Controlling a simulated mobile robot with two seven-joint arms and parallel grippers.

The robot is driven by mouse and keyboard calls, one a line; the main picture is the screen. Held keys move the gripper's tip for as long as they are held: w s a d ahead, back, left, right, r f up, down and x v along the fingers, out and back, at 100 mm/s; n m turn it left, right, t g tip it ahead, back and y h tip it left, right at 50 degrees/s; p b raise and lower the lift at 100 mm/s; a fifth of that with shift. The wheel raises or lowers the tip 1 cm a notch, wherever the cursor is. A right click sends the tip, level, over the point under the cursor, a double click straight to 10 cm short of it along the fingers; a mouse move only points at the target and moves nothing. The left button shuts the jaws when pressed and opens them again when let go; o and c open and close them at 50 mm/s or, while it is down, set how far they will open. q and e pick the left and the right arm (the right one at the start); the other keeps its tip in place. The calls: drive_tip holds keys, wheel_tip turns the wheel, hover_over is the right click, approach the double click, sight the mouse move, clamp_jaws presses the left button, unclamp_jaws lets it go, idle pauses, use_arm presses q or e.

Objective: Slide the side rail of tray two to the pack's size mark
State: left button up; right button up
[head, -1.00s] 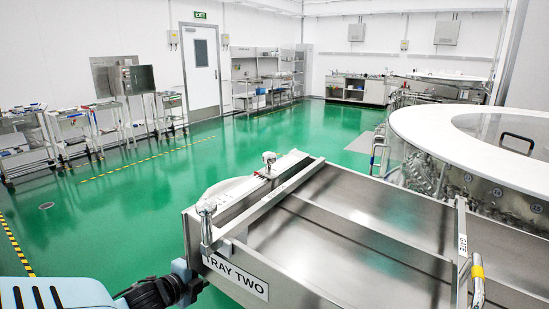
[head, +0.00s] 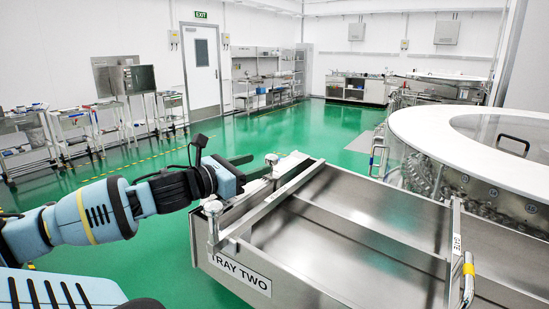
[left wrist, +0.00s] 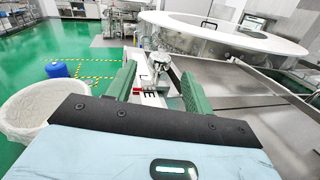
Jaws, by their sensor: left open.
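Tray two (head: 350,240) is an empty-looking steel tray with a "TRAY TWO" label on its near left face. Its side rail (head: 285,195) is a straight metal bar running along the tray's left side. A metal knob (head: 271,159) stands at the far end of this side; it also shows in the left wrist view (left wrist: 160,60). My left gripper (head: 257,166) is open at the knob. In the left wrist view its green fingers lie either side of the knob, with gaps visible. A white strip with a red mark (left wrist: 138,90) lies below, partly hidden. My right gripper is out of view.
A metal post (head: 212,222) stands at the tray's near left corner. The round washer with a white rim (head: 430,130) stands behind the tray. Open green floor (head: 90,225) lies left.

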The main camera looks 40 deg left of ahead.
sight(266, 163)
use_arm(q)
drive_tip(key=shift+w+d+r, duration=0.1)
drive_tip(key=shift+w, duration=0.2)
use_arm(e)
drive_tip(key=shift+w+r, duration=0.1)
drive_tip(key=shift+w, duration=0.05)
use_arm(q)
drive_tip(key=shift+w+d+p, duration=0.15)
drive_tip(key=shift+w+p, duration=0.15)
drive_tip(key=shift+w, duration=0.75)
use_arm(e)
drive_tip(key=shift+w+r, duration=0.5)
